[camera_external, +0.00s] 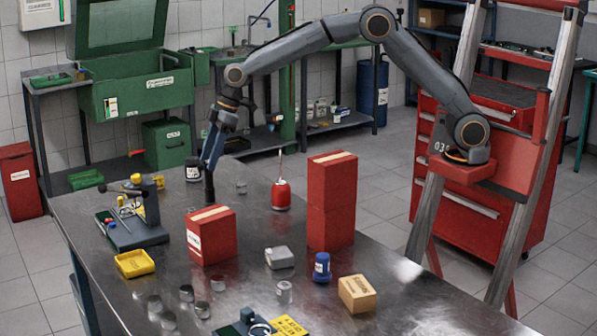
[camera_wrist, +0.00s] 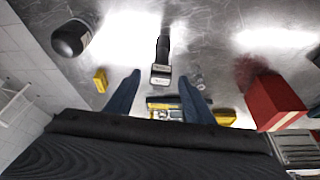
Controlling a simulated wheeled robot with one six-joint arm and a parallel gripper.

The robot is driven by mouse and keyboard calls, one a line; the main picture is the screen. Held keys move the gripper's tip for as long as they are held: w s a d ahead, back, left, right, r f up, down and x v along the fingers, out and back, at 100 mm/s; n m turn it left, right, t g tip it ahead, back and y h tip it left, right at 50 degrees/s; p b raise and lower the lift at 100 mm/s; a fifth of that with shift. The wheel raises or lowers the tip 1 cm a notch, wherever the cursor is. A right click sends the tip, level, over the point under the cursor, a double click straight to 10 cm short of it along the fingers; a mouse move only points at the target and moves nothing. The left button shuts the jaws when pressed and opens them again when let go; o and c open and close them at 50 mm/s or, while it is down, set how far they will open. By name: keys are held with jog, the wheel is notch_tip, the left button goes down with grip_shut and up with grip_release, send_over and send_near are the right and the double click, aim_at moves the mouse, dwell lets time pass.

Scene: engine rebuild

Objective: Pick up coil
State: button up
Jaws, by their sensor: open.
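The coil looks like a dark upright stick (camera_external: 209,187) standing on the metal table in the external view, directly below my gripper (camera_external: 213,150). In the wrist view the coil (camera_wrist: 162,58) is a black shaft with a pale-framed block at its near end. My gripper (camera_wrist: 160,77) is open, with its two blue fingers apart on either side of the block. No finger visibly touches the coil. The exact gap in height between the fingertips and the coil cannot be told.
A red box (camera_external: 211,240) stands close to the right of the coil, also in the wrist view (camera_wrist: 272,100). A dark stand (camera_external: 137,236) with tools is to the left. A yellow tray (camera_external: 134,264) lies in front.

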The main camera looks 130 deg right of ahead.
aim_at(206, 182)
jog(key=shift+x, duration=1.2)
jog(key=c, duration=1.2)
jog(key=shift+r, duration=0.1)
